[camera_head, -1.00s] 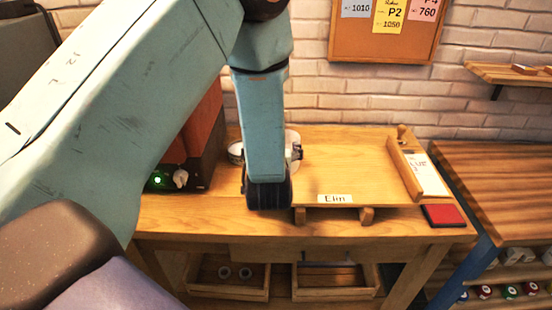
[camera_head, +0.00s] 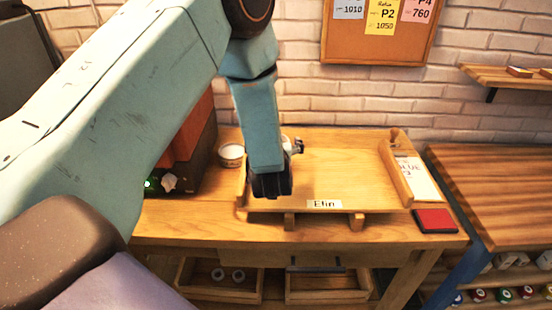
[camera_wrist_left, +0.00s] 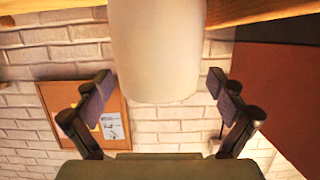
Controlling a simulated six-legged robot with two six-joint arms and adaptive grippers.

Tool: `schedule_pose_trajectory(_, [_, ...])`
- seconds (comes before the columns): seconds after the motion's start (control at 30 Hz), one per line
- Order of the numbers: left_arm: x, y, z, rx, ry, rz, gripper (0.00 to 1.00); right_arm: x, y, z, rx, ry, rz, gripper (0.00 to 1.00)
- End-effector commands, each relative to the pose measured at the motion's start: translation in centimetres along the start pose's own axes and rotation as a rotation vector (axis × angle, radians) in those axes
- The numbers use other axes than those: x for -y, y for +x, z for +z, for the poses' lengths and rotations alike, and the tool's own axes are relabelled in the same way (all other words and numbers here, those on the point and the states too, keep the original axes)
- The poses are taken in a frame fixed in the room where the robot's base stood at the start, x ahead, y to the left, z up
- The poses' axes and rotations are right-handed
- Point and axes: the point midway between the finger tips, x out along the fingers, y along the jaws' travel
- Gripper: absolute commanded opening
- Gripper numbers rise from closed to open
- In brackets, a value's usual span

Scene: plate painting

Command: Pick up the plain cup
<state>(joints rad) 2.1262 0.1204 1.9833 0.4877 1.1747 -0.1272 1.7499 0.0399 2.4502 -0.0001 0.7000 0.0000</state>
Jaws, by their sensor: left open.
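A plain white cup (camera_wrist_left: 157,45) fills the top middle of the left wrist view, which looks upside down. My left gripper (camera_wrist_left: 160,86) is open, with one finger on each side of the cup and a gap to both. In the head view my left forearm hides most of the cup; only a pale sliver (camera_head: 286,143) shows beside a dark finger of my left gripper (camera_head: 298,147). Whether the cup stands on the tray cannot be told. My right gripper is in neither view.
A wooden tray (camera_head: 340,180) labelled "Elin" covers the middle of the workbench. A small white bowl (camera_head: 231,155) stands left of it, near a dark orange-and-black machine (camera_head: 190,150). A wooden holder with cards (camera_head: 415,180) and a red pad (camera_head: 434,220) are at the right.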

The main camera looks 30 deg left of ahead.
Motion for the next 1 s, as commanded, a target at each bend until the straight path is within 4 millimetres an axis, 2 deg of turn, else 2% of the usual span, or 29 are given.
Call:
schedule_pose_trajectory(0.07, [-0.10, 0.04, 0.00, 0.000, 0.001, 0.001, 0.95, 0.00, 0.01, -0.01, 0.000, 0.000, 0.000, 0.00])
schedule_pose_trajectory(0.17, [-0.19, 0.09, -0.01, 0.000, 0.001, 0.001, 0.87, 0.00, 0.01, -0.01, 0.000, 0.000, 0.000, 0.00])
schedule_pose_trajectory(1.0, [-0.34, 0.16, -0.04, 0.000, 0.000, 0.001, 0.16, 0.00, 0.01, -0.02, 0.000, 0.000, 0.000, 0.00])
